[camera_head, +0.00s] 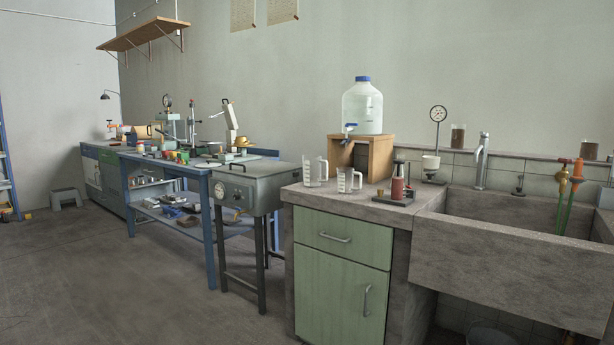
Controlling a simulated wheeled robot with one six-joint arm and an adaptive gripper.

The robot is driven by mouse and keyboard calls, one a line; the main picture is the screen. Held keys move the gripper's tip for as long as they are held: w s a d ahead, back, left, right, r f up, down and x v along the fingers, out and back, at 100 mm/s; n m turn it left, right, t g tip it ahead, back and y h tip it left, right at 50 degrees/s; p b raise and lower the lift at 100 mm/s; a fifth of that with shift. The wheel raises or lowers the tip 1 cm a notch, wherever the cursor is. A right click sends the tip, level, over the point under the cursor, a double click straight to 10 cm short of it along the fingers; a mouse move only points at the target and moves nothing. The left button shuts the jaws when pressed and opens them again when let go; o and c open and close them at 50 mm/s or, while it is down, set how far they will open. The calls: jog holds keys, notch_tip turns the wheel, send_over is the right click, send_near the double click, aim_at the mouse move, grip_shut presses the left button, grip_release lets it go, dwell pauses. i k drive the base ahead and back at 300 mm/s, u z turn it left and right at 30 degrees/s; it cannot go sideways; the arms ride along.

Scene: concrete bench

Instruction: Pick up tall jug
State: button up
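Two clear measuring jugs with handles on their right sides stand upright on the concrete bench top (300,192). The left jug (310,173) looks slightly taller and stands near the bench's left end. The shorter-looking jug (345,181) stands to its right and a little nearer the front edge. The two are close together, with a small gap between them. Both appear empty, though they are too small to be sure. My gripper is not in view.
A water bottle with a blue cap (362,108) sits on a wooden stand (379,158) behind the jugs. A small red device (397,190) stands to their right, then the sink (510,243). A grey metal box (250,187) on legs stands left. Floor at front left is clear.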

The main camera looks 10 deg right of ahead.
aim_at(312, 165)
jog(key=u, duration=0.8)
jog(key=i, duration=1.15)
jog(key=u, duration=0.6)
jog(key=i, duration=1.45)
jog(key=z, duration=1.15)
jog(key=i, duration=0.75)
jog(key=z, duration=0.7)
